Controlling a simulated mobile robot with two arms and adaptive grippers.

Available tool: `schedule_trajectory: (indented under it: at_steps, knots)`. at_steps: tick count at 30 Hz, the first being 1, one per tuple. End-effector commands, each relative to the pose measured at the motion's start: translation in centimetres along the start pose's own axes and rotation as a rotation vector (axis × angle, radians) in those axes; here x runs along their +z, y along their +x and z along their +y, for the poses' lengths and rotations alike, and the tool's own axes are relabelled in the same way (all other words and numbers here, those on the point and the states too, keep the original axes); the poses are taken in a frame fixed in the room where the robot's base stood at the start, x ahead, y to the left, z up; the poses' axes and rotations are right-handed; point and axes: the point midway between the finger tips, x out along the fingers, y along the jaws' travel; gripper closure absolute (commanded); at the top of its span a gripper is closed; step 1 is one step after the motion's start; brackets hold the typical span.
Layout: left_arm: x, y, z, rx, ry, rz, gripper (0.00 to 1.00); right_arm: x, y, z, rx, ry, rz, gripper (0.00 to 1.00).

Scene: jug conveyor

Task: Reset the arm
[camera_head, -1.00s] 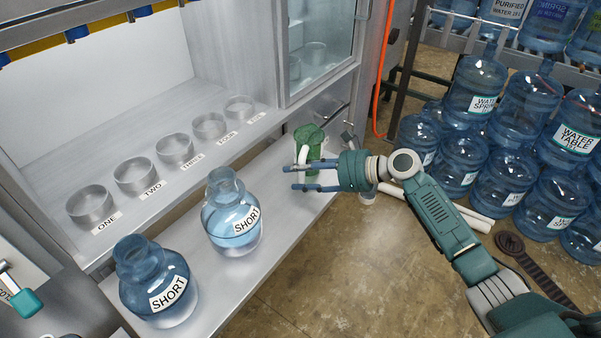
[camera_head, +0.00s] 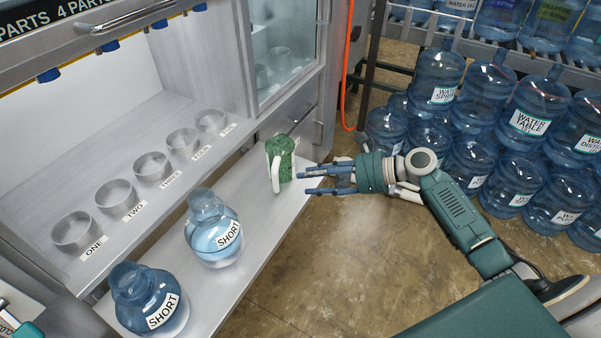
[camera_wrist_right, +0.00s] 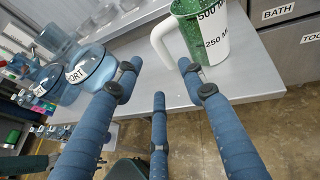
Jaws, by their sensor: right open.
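My right gripper (camera_head: 328,179) is open and empty in the head view, just right of the shelf edge. Its blue fingers (camera_wrist_right: 160,100) spread apart in the right wrist view. A green and white measuring jug (camera_head: 281,160) stands upright on the grey shelf (camera_head: 262,215), just left of the fingertips, with its white handle toward the front. The jug also shows in the right wrist view (camera_wrist_right: 213,60), beyond the fingers, with a gap to them. My left gripper is not clearly in view.
Two blue "SHORT" jugs (camera_head: 214,235) (camera_head: 149,297) stand at the near end of the shelf. Labelled round holders (camera_head: 118,195) line the cabinet. Large water bottles (camera_head: 513,120) crowd the right side. An orange hose (camera_head: 349,70) hangs by the cabinet. Floor between is open.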

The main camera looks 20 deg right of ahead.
Motion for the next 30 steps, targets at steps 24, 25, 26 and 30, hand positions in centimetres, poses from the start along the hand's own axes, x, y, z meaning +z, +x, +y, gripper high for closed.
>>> schedule_trajectory:
  at_steps: [24, 25, 26, 30]
  knots:
    - [0.0, -0.1, 0.0, 0.0, 0.001, 0.0, 0.62, -5.6, 2.7, 8.0, 0.131, -0.375, 0.149, 0.59]
    - [0.0, -0.1, 0.0, 0.0, 0.001, 0.0, 0.62, -6.7, 3.1, 9.7, 0.162, -0.464, 0.178, 0.59]
    - [0.0, -0.1, 0.0, 0.0, 0.001, 0.0, 0.62, -7.8, 3.4, 11.4, 0.196, -0.559, 0.206, 0.59]
    - [0.0, -0.1, -0.1, -0.001, 0.001, 0.0, 0.62, -12.8, 3.6, 19.3, 0.382, -1.068, 0.329, 0.59]
